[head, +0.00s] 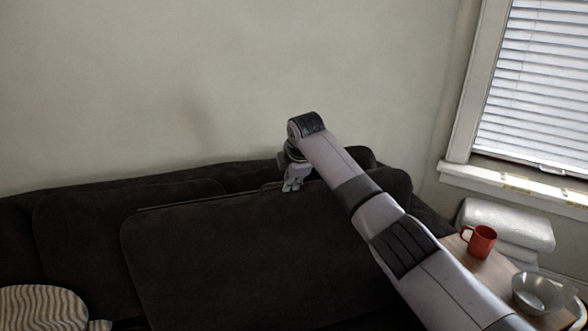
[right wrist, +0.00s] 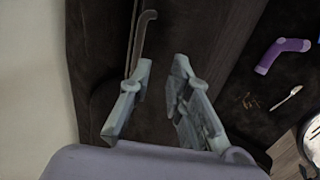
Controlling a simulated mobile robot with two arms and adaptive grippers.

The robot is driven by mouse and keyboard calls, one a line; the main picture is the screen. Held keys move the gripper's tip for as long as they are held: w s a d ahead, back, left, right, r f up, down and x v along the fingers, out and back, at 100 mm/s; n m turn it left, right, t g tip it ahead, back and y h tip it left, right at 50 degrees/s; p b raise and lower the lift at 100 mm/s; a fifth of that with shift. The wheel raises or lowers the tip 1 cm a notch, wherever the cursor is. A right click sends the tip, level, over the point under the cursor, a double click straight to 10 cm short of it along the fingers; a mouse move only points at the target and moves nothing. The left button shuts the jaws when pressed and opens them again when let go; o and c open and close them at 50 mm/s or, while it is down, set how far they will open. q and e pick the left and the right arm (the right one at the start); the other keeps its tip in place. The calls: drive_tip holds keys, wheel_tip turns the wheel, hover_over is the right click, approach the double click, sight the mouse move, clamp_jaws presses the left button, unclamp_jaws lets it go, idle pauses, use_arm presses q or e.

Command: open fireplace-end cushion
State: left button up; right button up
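A large dark sofa cushion (head: 230,250) stands tilted up in front of the sofa back in the head view, with a thin tan line along its top edge. The fireplace is not in view, so I cannot tell which end this is. My right gripper (head: 293,184) points down at the cushion's top edge. In the right wrist view my right gripper (right wrist: 162,66) has its fingers apart, with dark fabric beyond them. A brown curved strip (right wrist: 141,42) lies near the left finger; I cannot tell whether they touch. My left gripper is not in view.
A purple sock (right wrist: 283,54), a small pale utensil (right wrist: 286,98) and brown crumbs (right wrist: 250,101) lie on a dark surface. A side table (head: 490,268) at the right holds a red mug (head: 482,243) and a metal bowl (head: 538,293). A striped pillow (head: 42,307) lies at lower left.

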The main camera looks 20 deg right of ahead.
drive_tip(key=v, duration=0.6)
drive_tip(key=shift+w, duration=0.1)
